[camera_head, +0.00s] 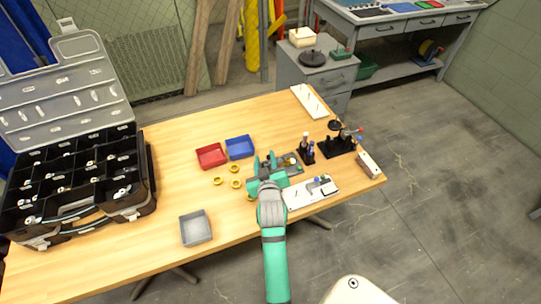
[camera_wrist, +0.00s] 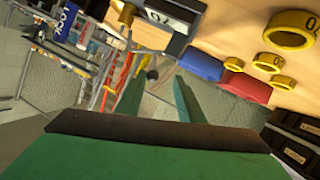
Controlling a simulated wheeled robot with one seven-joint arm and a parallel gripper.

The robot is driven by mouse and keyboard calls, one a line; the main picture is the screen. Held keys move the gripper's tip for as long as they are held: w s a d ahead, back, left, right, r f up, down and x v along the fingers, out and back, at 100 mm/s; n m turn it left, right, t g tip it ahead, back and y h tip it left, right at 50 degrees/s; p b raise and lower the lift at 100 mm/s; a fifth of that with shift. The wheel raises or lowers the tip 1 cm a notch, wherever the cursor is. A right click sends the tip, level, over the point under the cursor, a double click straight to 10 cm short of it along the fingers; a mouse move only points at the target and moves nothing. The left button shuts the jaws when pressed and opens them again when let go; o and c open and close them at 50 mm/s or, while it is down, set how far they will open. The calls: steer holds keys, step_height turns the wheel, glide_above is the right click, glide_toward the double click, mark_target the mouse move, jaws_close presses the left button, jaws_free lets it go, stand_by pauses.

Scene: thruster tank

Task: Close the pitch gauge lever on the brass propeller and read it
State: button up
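My gripper (camera_head: 264,164) is over the middle of the wooden table in the head view. In the wrist view its two green fingers (camera_wrist: 158,88) stand apart with nothing between them. A dark gauge fixture (camera_head: 293,168) with a small brass-coloured part (camera_head: 291,160), perhaps the propeller, sits just right of my gripper, partly hidden by it. In the wrist view a dark block with a pale numbered display (camera_wrist: 172,14) is at the top, beside a brass-coloured piece (camera_wrist: 124,10). It is apart from the fingers. I cannot make out the lever's position or the full reading.
Several yellow rings (camera_head: 235,183) lie left of my gripper. A red bin (camera_head: 211,156) and a blue bin (camera_head: 240,147) stand behind them. A white board (camera_head: 302,196), tool holder (camera_head: 307,155) and dark stand (camera_head: 335,146) crowd the right. A grey tray (camera_head: 195,228) and open case (camera_head: 75,190) are left.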

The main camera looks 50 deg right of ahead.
steer(key=v, duration=0.9)
steer(key=shift+s+d, duration=0.3)
steer(key=shift+s, duration=0.15)
steer(key=shift+w, duration=0.15)
